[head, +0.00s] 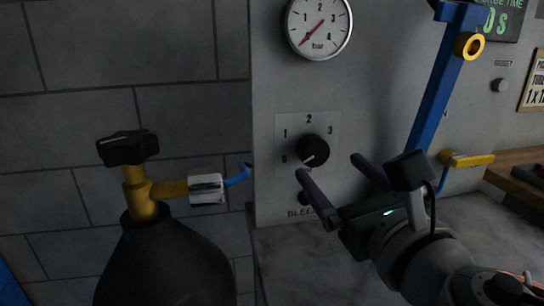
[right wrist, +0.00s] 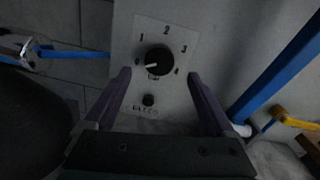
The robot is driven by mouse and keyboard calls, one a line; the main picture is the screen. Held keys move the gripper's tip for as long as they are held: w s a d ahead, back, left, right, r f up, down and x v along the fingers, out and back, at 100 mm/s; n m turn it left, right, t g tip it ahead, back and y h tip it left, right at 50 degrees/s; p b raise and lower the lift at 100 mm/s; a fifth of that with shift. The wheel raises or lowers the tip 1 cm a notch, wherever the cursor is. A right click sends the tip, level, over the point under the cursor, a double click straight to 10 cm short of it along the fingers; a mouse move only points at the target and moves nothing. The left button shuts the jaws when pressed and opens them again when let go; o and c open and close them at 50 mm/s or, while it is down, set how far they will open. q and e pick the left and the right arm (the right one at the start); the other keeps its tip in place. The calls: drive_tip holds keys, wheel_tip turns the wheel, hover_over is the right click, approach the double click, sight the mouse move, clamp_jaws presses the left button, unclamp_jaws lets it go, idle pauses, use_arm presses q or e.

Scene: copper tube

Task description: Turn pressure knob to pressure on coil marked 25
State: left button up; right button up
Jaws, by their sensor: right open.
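The black pressure knob (head: 313,150) is on the grey panel, on a plate marked 0 to 3 in the head view. Its white pointer line aims lower left, near the 0. The knob (right wrist: 159,60) also shows in the right wrist view, with its line toward the left. My right gripper (head: 328,165) is open and empty in front of the panel. In the right wrist view its fingers (right wrist: 158,75) stand apart, one on each side below the knob. I cannot tell whether they touch the panel. No coil marked 25 shows. My left gripper is out of view.
A round gauge (head: 320,28) above the knob has its needle toward the lower left. A small black knob (right wrist: 148,100) marked BLEED sits below. A black cylinder (head: 165,262) with a brass valve stands left. A blue bar (head: 436,85) with yellow fittings is right.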

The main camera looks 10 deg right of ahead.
sight(316, 155)
drive_tip(key=w, duration=0.4)
drive_tip(key=shift+w+a+b, duration=0.15)
drive_tip(key=shift+w+b, duration=0.15)
drive_tip(key=shift+b, duration=0.05)
drive_tip(key=shift+w, duration=0.65)
drive_tip(key=shift+a, duration=0.1)
drive_tip(key=c, duration=1.4)
